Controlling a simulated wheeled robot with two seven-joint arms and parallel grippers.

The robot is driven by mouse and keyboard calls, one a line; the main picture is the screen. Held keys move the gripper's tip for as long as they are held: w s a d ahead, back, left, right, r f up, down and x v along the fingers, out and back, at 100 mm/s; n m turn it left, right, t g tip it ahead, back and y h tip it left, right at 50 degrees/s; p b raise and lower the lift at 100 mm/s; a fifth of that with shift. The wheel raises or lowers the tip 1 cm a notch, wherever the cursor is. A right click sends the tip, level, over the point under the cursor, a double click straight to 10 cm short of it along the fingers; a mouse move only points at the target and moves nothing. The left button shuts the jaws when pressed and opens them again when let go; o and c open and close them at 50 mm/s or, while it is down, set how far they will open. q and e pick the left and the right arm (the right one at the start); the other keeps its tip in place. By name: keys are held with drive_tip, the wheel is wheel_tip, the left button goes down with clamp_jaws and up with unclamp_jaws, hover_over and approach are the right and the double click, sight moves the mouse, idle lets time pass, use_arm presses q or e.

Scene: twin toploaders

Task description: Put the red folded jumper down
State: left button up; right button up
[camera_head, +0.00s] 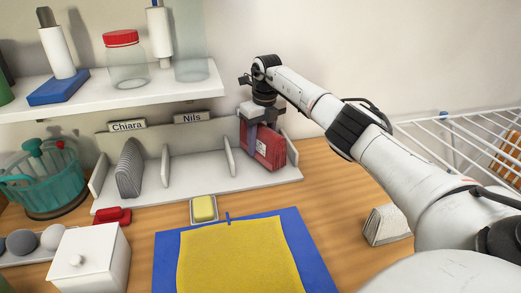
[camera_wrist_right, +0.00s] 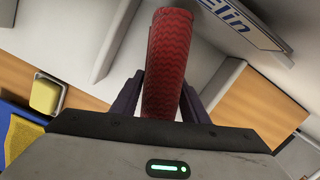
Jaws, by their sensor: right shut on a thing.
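The red folded jumper (camera_head: 270,148) stands upright on edge in the right-hand compartment of the white divided rack (camera_head: 200,182). My right gripper (camera_head: 252,128) is shut on it from above, and the wrist view shows the red knit (camera_wrist_right: 168,62) between the two dark fingers (camera_wrist_right: 165,100). I cannot tell whether the jumper's lower edge touches the rack floor. A grey folded item (camera_head: 130,168) stands in the left compartment, under the "Chiara" label. The middle compartment, under "Nils" (camera_head: 192,118), is empty. A label reading "Elin" (camera_wrist_right: 235,15) shows in the wrist view. My left gripper is out of view.
A yellow cloth (camera_head: 240,258) on a blue mat (camera_head: 165,262) and a yellow soap in a dish (camera_head: 204,208) lie in front. A white box (camera_head: 90,258) and teal basket (camera_head: 45,180) are at left. A wire rack (camera_head: 470,130) is at right. A shelf (camera_head: 120,98) hangs above.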

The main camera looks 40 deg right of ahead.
sight(263, 125)
drive_tip(key=shift+f, duration=1.25)
drive_tip(key=shift+f, duration=0.1)
drive_tip(key=o, duration=1.3)
drive_tip(key=r, duration=0.4)
drive_tip(key=s+r, duration=0.1)
drive_tip(key=r, duration=0.7)
drive_tip(key=shift+s+r+b, duration=0.1)
drive_tip(key=shift+s+b, duration=0.15)
drive_tip(key=shift+b, duration=0.15)
